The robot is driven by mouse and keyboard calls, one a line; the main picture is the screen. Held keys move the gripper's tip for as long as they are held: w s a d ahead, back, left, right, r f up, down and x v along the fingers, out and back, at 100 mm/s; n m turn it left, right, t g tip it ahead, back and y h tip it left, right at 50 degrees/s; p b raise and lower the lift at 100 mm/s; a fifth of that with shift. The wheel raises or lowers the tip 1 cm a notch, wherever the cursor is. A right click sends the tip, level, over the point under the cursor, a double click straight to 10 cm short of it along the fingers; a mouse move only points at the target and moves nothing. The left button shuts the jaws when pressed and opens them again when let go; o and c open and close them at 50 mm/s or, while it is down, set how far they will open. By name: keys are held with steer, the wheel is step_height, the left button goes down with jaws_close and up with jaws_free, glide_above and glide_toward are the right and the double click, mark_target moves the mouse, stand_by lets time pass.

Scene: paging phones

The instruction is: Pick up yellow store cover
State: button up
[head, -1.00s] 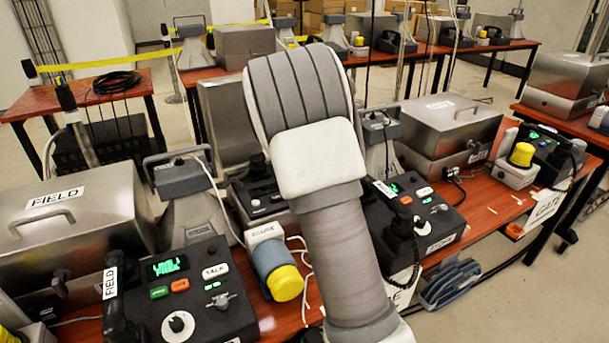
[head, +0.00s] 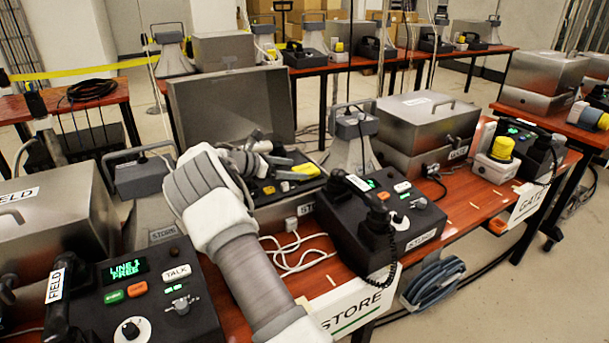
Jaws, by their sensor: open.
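A yellow piece (head: 303,170), which I take to be the yellow store cover, shows over the open store case (head: 232,105), beside my gripper's fingers. My gripper (head: 280,160) is open and reaches over the dark panel inside the case. I cannot tell whether the fingers touch the yellow piece, as the parts overlap in the picture. My forearm crosses the front of the case and hides the table to its left.
The store phone (head: 385,215) stands right of the case, with loose white cables (head: 300,262) between them. The field phone (head: 150,300) is at front left. The gate unit's yellow cap (head: 502,147) stands upright further right. A grey horn (head: 355,140) stands behind.

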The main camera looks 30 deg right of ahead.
mark_target(306, 168)
steer(key=b+x, duration=0.1)
steer(key=x, duration=0.3)
steer(key=shift+d, duration=0.3)
steer(key=c, duration=1.3)
steer(key=shift+r, duration=0.1)
steer(key=shift+c, duration=0.2)
